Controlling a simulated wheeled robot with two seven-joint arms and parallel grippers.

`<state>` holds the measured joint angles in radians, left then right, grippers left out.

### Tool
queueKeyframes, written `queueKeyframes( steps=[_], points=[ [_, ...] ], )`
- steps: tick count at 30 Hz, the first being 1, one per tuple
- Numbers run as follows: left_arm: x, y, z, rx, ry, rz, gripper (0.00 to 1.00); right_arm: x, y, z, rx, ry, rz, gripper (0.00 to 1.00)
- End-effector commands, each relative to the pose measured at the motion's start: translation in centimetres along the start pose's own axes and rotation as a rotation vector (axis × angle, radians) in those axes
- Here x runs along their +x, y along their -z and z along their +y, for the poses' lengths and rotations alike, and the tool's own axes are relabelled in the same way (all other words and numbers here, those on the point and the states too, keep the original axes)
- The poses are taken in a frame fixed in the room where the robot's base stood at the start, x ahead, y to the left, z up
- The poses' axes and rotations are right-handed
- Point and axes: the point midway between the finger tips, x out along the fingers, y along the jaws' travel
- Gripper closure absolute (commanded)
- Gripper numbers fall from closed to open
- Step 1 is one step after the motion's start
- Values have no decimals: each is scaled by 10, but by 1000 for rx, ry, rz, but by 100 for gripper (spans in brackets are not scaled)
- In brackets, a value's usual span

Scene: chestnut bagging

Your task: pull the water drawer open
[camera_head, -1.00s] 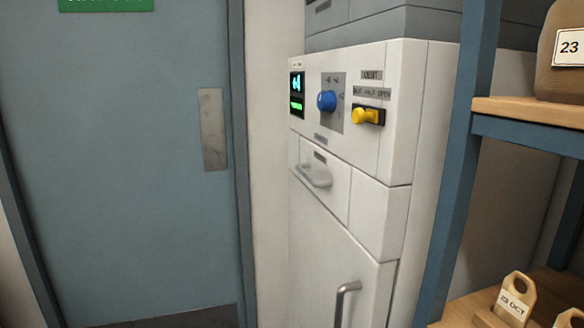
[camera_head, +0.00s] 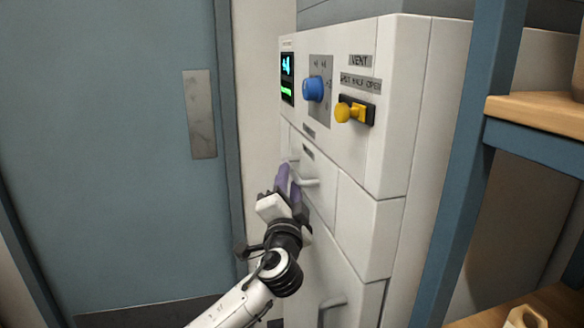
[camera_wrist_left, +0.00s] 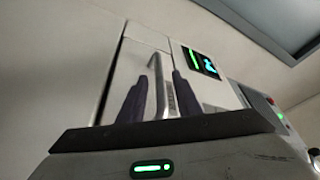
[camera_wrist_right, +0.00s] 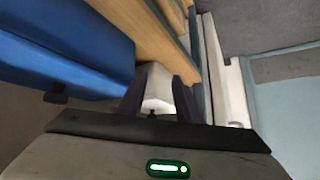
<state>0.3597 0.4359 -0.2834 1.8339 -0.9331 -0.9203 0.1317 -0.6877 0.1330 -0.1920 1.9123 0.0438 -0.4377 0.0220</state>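The drawer (camera_head: 324,175) is a pale panel low on the white machine's front, and it looks flush with the front. Its bar handle (camera_head: 308,182) is partly hidden behind my left gripper (camera_head: 284,178) in the head view. In the left wrist view the handle (camera_wrist_left: 157,85) lies between the two dark purple fingers (camera_wrist_left: 160,78), which are apart. I cannot tell whether either finger touches it. My right gripper (camera_wrist_right: 160,85) is outside the head view. Its fingers are apart in its wrist view, with an unidentified pale shape between or beyond them.
Above the drawer are a blue knob (camera_head: 313,89), a yellow lever (camera_head: 350,112) and a lit display (camera_head: 287,78). A lower door handle (camera_head: 332,303) is below. A blue-framed shelf (camera_head: 470,150) stands right, a blue-grey door (camera_head: 110,150) left.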

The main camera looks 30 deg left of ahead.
Motion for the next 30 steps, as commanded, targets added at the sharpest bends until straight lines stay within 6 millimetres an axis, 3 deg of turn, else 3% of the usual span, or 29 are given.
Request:
queueKeyframes(
  steps=[3, 9, 19, 20, 25, 30],
  points=[
    [22, 1, -1, 2, 0, 0, 69, -4, 3, 0, 0, 0, 2, 69],
    [43, 0, 0, 0, -2, 1, 69, -5, 5, 0, 0, -1, 2, 69],
    [47, 0, 1, -1, -2, 1, 69, -5, 4, 1, -1, -2, -3, 69],
    [47, 0, 1, -1, -2, 1, 71, -5, 4, 1, -1, -2, -3, 69],
    [47, 0, 1, -1, -3, 1, 99, -5, 3, 1, -2, -2, -3, 69],
    [47, 0, 1, -1, -2, 1, 100, -5, 3, 1, -2, -2, -3, 69]
  ],
)
